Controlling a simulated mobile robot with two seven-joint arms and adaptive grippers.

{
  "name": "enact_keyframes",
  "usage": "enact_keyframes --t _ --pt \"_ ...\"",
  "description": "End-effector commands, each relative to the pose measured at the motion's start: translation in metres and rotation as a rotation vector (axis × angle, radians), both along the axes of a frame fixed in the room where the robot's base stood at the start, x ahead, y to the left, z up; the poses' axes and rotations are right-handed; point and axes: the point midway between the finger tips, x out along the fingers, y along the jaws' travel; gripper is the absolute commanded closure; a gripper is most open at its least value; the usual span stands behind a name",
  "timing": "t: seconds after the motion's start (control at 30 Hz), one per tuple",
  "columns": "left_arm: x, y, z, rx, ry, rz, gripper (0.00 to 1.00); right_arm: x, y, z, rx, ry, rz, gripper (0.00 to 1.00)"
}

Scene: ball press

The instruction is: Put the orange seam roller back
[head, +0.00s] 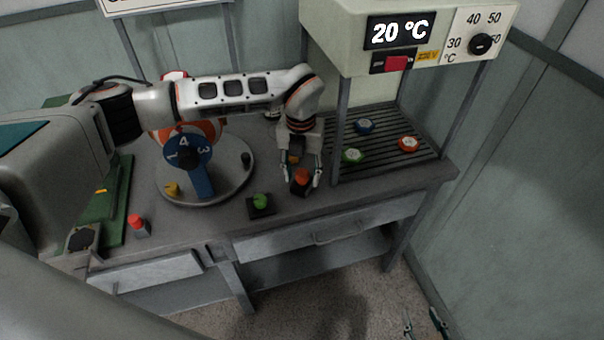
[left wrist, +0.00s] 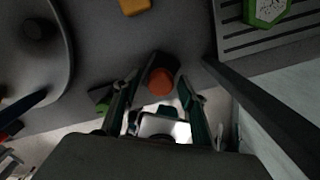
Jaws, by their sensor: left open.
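In the left wrist view the orange top (left wrist: 160,82) lies between the two fingertips (left wrist: 163,92), with gaps, so no grip shows. A green knob on a dark square holder (head: 260,203) stands just left of it. My right gripper (head: 423,323) shows only its fingertips, apart and empty, low over the floor.
A round turntable (head: 235,180) with a blue numbered dial stands left. The press (head: 400,35) reads 20 °C; its post (head: 340,130) is close right of my left gripper. Blue, orange and green pieces lie on its slatted bed (head: 385,140). An orange-red knob (head: 137,221) is far left.

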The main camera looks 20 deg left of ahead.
Motion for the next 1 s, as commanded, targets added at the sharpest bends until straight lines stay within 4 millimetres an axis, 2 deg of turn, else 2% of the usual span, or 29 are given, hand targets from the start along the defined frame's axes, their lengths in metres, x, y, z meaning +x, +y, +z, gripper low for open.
enact_keyframes --t 0.17,0.4,0.6,0.8,1.0 --pt "0.002 0.001 0.027 0.000 -0.007 0.000 0.58 -0.001 0.000 -0.003 0.000 0.001 0.000 0.60" --pt "0.001 0.001 0.077 0.000 -0.006 -0.001 0.58 -0.001 0.000 -0.009 0.000 0.002 0.001 0.60" --pt "0.000 0.002 0.107 0.000 -0.003 0.001 0.58 -0.001 0.000 -0.011 0.000 0.002 0.001 0.60" --pt "-0.001 0.002 0.119 0.000 -0.001 0.000 0.58 -0.001 0.000 -0.011 0.000 0.002 0.001 0.60" --pt "-0.001 0.002 0.120 0.000 -0.001 0.000 0.58 0.000 0.000 -0.010 0.001 0.000 0.001 0.60"
